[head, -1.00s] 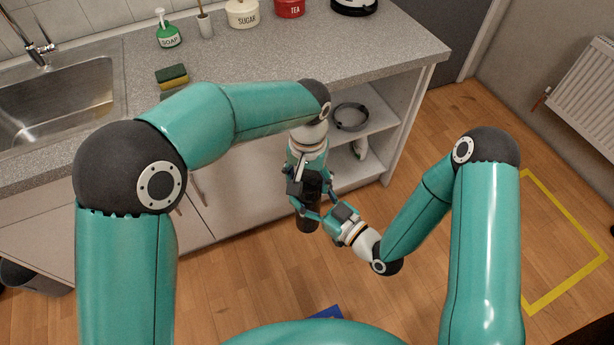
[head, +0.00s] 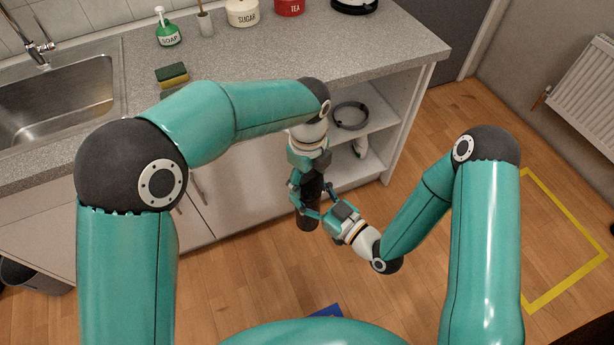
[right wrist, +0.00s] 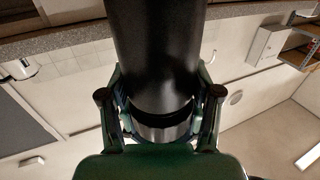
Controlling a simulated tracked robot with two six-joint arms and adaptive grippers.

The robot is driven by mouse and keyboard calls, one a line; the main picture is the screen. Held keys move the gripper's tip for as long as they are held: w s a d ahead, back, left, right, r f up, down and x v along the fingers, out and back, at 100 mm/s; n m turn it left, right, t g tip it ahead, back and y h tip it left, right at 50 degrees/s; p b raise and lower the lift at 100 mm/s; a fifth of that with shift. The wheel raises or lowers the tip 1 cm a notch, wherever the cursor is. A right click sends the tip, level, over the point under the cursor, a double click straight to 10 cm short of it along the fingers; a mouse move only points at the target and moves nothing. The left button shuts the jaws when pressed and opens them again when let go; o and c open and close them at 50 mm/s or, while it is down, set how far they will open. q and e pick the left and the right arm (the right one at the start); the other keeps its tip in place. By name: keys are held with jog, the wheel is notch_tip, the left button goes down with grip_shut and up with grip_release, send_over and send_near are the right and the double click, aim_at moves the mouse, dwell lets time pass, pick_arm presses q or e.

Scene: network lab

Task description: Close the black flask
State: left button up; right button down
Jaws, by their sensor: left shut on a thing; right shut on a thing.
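The black flask (head: 308,222) is upright in the head view, held in the air in front of the cabinets. My left gripper (head: 308,188) points down over its top end and is shut there on what appears to be the lid; the fingers hide most of it, and I cannot tell how it sits on the neck. My right gripper (head: 322,212) comes in from the right and is shut around the flask body. In the right wrist view the flask (right wrist: 158,45) fills the middle as a dark cylinder with a shiny grey band, between the fingers of my right gripper (right wrist: 160,105).
The grey speckled worktop (head: 270,62) lies behind, with the sink (head: 60,105) at left, a sponge (head: 172,76), the soap bottle (head: 167,32) and a sugar jar (head: 242,13). An open shelf (head: 375,122) is behind my grippers.

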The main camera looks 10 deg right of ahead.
pick_arm(q)
jog(key=m, duration=0.4)
jog(key=shift+m, duration=0.3)
jog(key=m, duration=0.4)
jog(key=shift+m, duration=0.3)
jog(key=m, duration=0.6)
jog(key=shift+m, duration=0.4)
jog(key=o, duration=1.1)
jog(key=shift+o, duration=0.2)
jog(key=shift+c, duration=0.4)
